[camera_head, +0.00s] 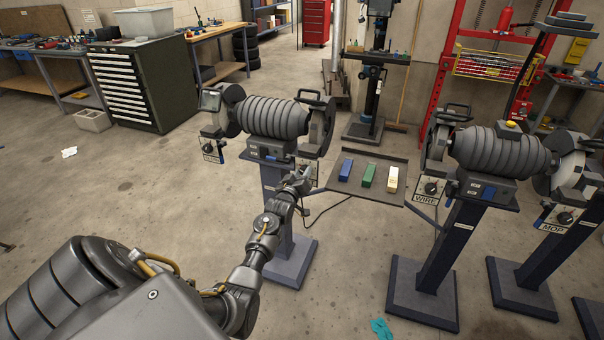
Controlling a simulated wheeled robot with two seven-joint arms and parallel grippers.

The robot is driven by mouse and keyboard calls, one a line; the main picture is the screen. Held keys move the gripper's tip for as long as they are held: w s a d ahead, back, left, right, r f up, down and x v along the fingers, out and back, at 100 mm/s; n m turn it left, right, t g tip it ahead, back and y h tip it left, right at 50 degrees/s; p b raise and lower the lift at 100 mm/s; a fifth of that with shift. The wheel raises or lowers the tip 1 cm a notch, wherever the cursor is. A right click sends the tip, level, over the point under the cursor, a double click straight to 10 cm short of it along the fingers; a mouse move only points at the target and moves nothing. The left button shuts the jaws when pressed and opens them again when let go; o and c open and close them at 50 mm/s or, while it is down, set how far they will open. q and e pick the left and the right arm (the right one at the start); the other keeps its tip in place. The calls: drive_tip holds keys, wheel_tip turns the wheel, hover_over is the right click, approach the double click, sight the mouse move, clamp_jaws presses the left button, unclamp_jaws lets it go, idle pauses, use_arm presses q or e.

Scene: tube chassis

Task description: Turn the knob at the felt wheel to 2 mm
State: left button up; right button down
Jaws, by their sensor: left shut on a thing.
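The left grinder (275,117) stands on a pedestal in the middle, with a wheel at each end. My left gripper (304,178) is at the knob plate (309,168) below its right wheel (318,128). The gripper is shut on the knob there; the knob, its scale and any label are mostly hidden behind the fingers. Another knob (208,149) sits below the left wheel (231,105), its label too small to read. No label that I can read says felt. My right gripper is not in view.
A second grinder (500,150) stands at the right, with knobs labelled WIRE (431,188) and MOP (565,217). A dark tray (345,188) with blue, green and cream bars is close right of my gripper. A cable hangs below. The floor left is mostly clear.

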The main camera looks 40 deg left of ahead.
use_arm(q)
drive_tip(key=shift+f+n, duration=0.1)
drive_tip(key=shift+n, duration=0.9)
drive_tip(key=o, duration=1)
drive_tip(key=shift+c, duration=0.2)
drive_tip(key=v, duration=1)
drive_tip(key=shift+s+d, duration=0.2)
drive_tip(key=shift+s, duration=0.15)
